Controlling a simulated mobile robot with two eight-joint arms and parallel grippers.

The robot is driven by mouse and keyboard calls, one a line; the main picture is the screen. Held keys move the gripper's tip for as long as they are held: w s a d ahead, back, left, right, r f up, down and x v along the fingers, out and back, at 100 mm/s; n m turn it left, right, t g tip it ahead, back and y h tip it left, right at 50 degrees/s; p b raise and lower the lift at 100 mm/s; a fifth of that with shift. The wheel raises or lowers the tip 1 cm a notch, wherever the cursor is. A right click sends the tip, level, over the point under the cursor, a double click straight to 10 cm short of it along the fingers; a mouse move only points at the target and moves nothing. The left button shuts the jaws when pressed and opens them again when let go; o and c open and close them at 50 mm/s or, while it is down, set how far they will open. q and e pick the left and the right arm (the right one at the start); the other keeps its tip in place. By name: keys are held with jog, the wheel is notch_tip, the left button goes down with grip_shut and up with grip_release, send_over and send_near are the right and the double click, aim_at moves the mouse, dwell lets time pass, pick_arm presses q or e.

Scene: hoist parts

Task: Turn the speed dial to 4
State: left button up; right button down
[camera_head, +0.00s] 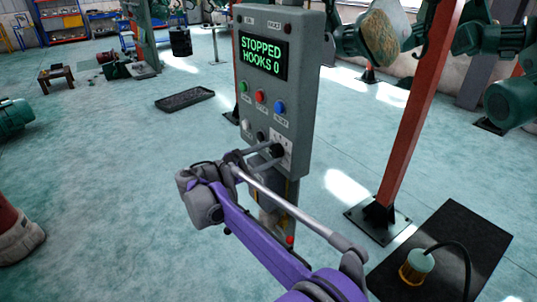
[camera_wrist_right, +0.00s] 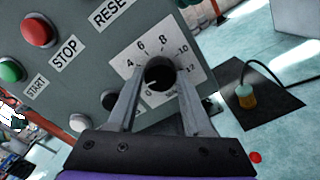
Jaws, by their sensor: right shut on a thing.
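The speed dial (camera_wrist_right: 160,72) is a round black knob on a white scale plate (camera_wrist_right: 135,45) low on the grey control box. In the head view the dial (camera_head: 278,150) is partly covered by my gripper. The numbers 0, 4, 6, 8, 10 and 12 show around it; the lower left of the scale is hidden behind a finger. I cannot make out a pointer mark, so the setting is unclear. My right gripper (camera_head: 270,152) is shut on the dial, with one finger on each side in the right wrist view (camera_wrist_right: 160,82). My left gripper is not in view.
The control box (camera_head: 303,60) has a green display (camera_head: 262,57) reading STOPPED, HOOKS 0. Green (camera_head: 243,86), red (camera_head: 260,96) and blue (camera_head: 280,107) buttons sit above the dial. A red post (camera_head: 415,110) and a black mat (camera_head: 470,225) with a corded pendant stand to the right.

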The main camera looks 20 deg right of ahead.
jog(key=shift+m, duration=0.4)
jog(key=m+p, duration=0.1)
jog(key=m, duration=0.1)
jog(key=shift+r+m+p, duration=0.1)
jog(key=shift+m+p, duration=0.25)
jog(key=shift+m, duration=0.05)
jog(key=m+p, duration=0.1)
jog(key=m, duration=0.3)
dwell(0.4)
jog(key=shift+c, duration=1.6)
grip_release()
jog(key=shift+a, duration=0.1)
